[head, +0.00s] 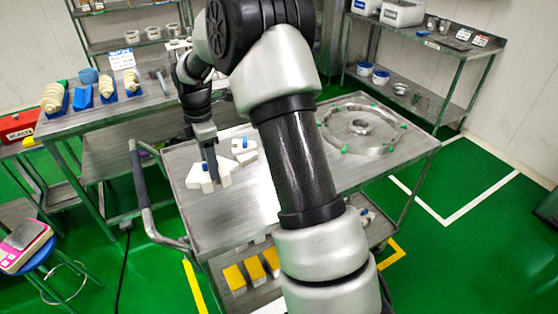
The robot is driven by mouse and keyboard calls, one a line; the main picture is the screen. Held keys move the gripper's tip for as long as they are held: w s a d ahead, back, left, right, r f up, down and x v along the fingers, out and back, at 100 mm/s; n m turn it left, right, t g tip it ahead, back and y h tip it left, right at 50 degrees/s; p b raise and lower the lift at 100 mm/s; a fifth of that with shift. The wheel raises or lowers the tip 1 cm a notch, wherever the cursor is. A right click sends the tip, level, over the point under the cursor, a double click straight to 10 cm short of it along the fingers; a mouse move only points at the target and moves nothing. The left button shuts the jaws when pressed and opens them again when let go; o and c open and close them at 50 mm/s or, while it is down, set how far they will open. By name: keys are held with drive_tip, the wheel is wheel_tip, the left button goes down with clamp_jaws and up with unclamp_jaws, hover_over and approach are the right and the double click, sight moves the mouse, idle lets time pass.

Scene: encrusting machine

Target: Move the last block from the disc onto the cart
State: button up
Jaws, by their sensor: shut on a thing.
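My gripper (212,172) points down over the left part of the metal cart top (235,215) and is shut on a white block (204,180). The block is low, at or just above the cart top; I cannot tell if it touches. Another white block with a blue knob (243,150) rests behind it to the right. The round metal disc (362,125) with green pegs is to the right, beyond my arm. No block shows on its visible part; my arm hides its left edge.
A cart handle (148,190) stands at the left. A side table (130,105) with blue holders and cream-coloured stacked parts is behind it. Yellow-topped white blocks (253,268) sit on the lower shelf. A rack (435,45) stands at the back right. The front-left cart top is clear.

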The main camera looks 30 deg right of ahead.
wheel_tip(320, 180, down, 10)
idle(0.6)
drive_tip(key=shift+f, duration=0.15)
drive_tip(key=o, duration=1.3)
